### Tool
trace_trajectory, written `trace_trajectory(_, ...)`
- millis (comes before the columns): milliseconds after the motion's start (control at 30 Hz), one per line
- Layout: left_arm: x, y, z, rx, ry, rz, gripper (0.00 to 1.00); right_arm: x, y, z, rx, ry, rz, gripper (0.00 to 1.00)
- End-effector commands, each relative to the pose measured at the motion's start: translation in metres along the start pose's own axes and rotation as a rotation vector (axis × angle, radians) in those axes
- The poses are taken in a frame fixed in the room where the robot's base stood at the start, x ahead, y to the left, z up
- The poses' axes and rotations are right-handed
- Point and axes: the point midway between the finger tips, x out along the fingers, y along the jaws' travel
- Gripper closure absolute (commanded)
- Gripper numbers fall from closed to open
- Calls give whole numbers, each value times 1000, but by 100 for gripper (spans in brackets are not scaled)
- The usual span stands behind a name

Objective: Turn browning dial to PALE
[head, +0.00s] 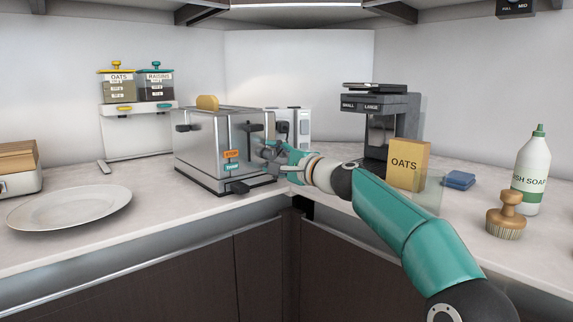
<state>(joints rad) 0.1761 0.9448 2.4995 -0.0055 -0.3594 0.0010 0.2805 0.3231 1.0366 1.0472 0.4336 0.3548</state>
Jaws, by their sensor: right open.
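A silver toaster (207,150) stands on the counter at centre left, with a slice of bread (207,102) showing at its top. Its near face has an orange STOP button (231,154) and a teal button (232,167) below it. I cannot make out the browning dial or its setting; my gripper may cover it. My right gripper (272,153) is open, with its fingers at the right part of the toaster. Whether they touch it I cannot tell. My left gripper is not in view.
A white plate (70,208) lies left of the toaster. Oats and raisins dispensers (137,108) stand behind. A white appliance (304,124) is behind my gripper. A dark coffee machine (400,115), an oats box (408,166), a brush (507,215) and a soap bottle (531,172) stand right.

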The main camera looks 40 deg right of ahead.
Motion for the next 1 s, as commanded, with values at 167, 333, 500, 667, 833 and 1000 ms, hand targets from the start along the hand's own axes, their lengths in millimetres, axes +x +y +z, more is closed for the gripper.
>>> trace_trajectory(167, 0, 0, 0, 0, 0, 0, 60, -20, -1, -1, 1, 2, -1, 46)
trace_trajectory(333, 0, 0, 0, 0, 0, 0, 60, -52, -1, 0, 0, 2, 0, 46)
trace_trajectory(500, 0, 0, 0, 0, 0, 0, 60, -85, 0, 0, 0, 1, 0, 46)
trace_trajectory(667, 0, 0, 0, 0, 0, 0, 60, -107, 1, 0, -1, 0, 1, 46)
trace_trajectory(833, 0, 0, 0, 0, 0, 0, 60, -115, 2, 0, 0, -1, 2, 46)
trace_trajectory(1000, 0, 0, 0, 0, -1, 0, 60, -116, 2, 1, 0, -2, 2, 46)
